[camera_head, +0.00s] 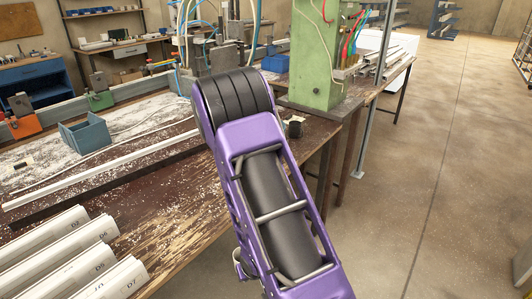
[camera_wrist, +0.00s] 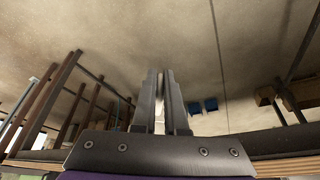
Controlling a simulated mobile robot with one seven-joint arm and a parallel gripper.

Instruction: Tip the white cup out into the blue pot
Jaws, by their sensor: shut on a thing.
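My gripper (camera_wrist: 160,76) points out over the concrete floor in the wrist view, its two fingers close together. A narrow strip of a white thing, taken as the white cup (camera_wrist: 159,108), shows between the fingers; most of it is hidden. In the head view my purple arm hides my gripper, and I cannot make out the cup there. A blue open-topped box (camera_head: 85,134) stands on the bench at the left, apart from my arm.
White profiles (camera_head: 65,259) lie at the bench's front left. A long white strip (camera_head: 100,169) crosses the dusty bench (camera_head: 170,232). A small dark cup (camera_head: 294,129) stands near the right edge by a green machine (camera_head: 314,55). Open floor (camera_head: 440,190) lies to the right.

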